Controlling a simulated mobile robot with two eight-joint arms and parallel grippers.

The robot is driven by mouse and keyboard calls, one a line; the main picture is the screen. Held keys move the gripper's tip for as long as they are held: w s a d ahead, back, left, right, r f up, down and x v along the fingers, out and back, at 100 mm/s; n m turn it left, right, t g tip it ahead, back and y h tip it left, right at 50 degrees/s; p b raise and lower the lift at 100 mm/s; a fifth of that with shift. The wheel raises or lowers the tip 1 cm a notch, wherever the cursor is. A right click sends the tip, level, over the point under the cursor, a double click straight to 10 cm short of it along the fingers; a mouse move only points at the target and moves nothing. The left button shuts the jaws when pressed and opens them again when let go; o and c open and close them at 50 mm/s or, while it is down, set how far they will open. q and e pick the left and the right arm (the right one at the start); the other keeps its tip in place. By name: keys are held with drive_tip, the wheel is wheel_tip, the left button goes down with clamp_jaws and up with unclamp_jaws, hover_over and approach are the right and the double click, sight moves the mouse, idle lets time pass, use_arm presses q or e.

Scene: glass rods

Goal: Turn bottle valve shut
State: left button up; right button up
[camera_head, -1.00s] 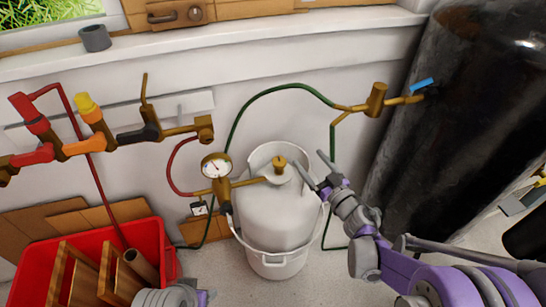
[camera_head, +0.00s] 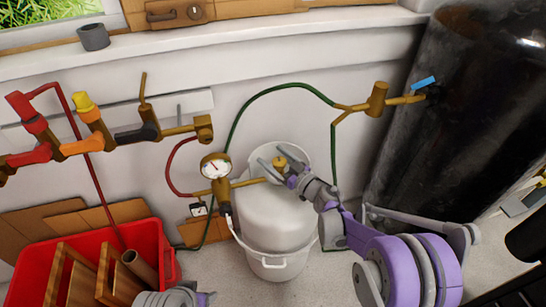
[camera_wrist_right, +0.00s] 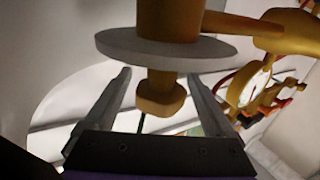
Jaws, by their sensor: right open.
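The white bottle (camera_head: 272,215) stands in a white bucket (camera_head: 272,268) by the wall. Its brass valve (camera_head: 280,162) is on top, partly behind my right gripper. My right gripper (camera_head: 272,154) is open at the valve, its fingers pointing up and left. In the right wrist view a brass valve knob (camera_wrist_right: 160,95) shows between the two open fingers of the gripper (camera_wrist_right: 160,74), with a visible gap on each side. A pale disc (camera_wrist_right: 165,48) and the brass valve body (camera_wrist_right: 170,20) show beyond the knob. Grey and purple parts of my left arm show at the bottom edge; its fingers do not.
A pressure gauge (camera_head: 215,166) stands left of the bottle, joined by a brass pipe. A green hose (camera_head: 252,98) arches behind. A large dark tank (camera_head: 430,130) is at right. A red crate (camera_head: 165,255) is at lower left. Coloured valve handles (camera_head: 85,146) line the wall.

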drive_tip(key=shift+w+a, duration=0.15)
drive_tip(key=shift+w, duration=0.05)
drive_tip(key=c, duration=1.4)
drive_tip(key=m+t+h, duration=0.1)
drive_tip(key=h, duration=0.1)
drive_tip(key=m+t+h+p, duration=0.1)
drive_tip(key=m+h, duration=0.1)
drive_tip(key=d+m+t+h, duration=0.1)
drive_tip(key=h, duration=0.1)
drive_tip(key=shift+w+r+m+t, duration=0.1)
drive_tip(key=shift+w+m+t, duration=0.2)
drive_tip(key=shift+t, duration=0.1)
